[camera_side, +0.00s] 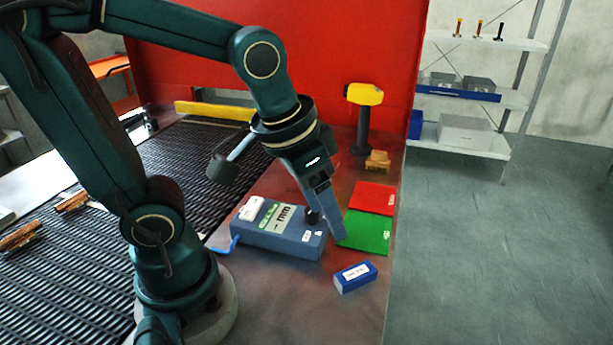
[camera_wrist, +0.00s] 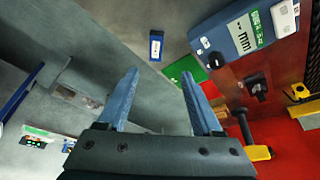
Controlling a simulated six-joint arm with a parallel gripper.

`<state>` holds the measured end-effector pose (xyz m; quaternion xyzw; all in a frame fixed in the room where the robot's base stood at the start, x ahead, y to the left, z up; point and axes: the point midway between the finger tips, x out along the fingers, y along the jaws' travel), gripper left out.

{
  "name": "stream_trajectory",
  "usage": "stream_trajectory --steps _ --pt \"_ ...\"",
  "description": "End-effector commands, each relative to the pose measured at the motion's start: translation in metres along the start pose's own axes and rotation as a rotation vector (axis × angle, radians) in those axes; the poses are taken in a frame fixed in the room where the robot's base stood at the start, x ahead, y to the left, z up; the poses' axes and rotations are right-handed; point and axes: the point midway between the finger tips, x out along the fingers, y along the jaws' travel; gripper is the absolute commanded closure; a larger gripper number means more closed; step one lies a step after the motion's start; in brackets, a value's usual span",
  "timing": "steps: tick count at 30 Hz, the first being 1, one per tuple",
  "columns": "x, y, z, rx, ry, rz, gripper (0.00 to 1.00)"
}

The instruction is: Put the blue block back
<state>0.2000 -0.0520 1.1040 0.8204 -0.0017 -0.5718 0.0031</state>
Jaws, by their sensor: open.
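The small blue block (camera_side: 355,276) with a white label lies on the metal table near its front right edge. It also shows in the wrist view (camera_wrist: 156,46), beyond the gap between my fingertips and apart from them. My gripper (camera_side: 328,222) is open and empty, pointing down near the right end of the large grey-blue box, behind the block in the side view. In the wrist view both fingers (camera_wrist: 160,74) are spread with nothing between them.
The grey-blue box (camera_side: 265,238) stands left of the block, with a white item (camera_side: 251,208) on top. Green (camera_side: 364,236) and red (camera_side: 374,197) patches lie behind the block. A yellow-headed post (camera_side: 363,120) stands at the back. A mesh belt (camera_side: 75,260) runs on the left.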

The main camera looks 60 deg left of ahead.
Motion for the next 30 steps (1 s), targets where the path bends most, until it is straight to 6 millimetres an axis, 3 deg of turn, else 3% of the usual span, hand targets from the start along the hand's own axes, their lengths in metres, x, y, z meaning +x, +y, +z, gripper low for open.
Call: stream_trajectory --steps 3,10,30 --pt "-0.015 -0.006 0.014 -0.002 0.064 -0.002 0.33" --pt "-0.026 -0.011 0.033 0.001 0.132 -0.005 0.33" --pt "-0.027 -0.011 0.036 0.004 0.138 -0.006 0.33"
